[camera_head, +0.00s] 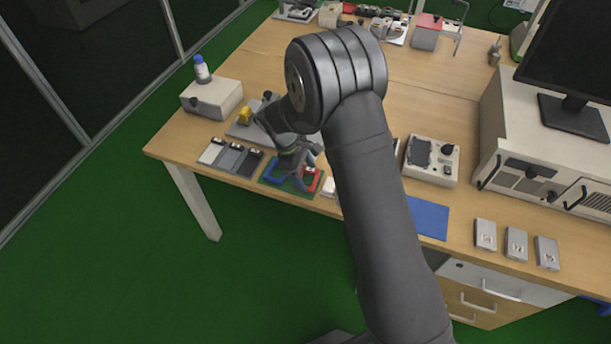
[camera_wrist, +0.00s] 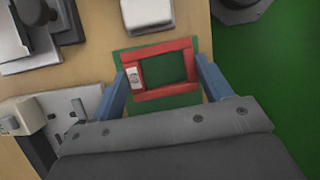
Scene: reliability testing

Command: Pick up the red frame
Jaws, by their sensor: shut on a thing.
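The red frame (camera_wrist: 158,92) is a small rectangle with an open middle and a pale label on its left side in the wrist view. It is over a green mat (camera_wrist: 127,58), and green shows through its opening. My gripper (camera_wrist: 159,68) has its two blue-grey fingers against the frame's left and right sides, shut on it. In the head view the red frame (camera_head: 310,178) is partly hidden by my gripper (camera_head: 301,178). I cannot tell whether it is clear of the mat. A blue frame (camera_head: 272,173) is beside it on the left.
The table's front edge is close by, with green floor beyond. Grey and white blocks (camera_head: 230,159) are to the left and a white block (camera_wrist: 148,14) is close to the red frame. A control box (camera_head: 431,160) and a blue mat (camera_head: 430,218) are to the right.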

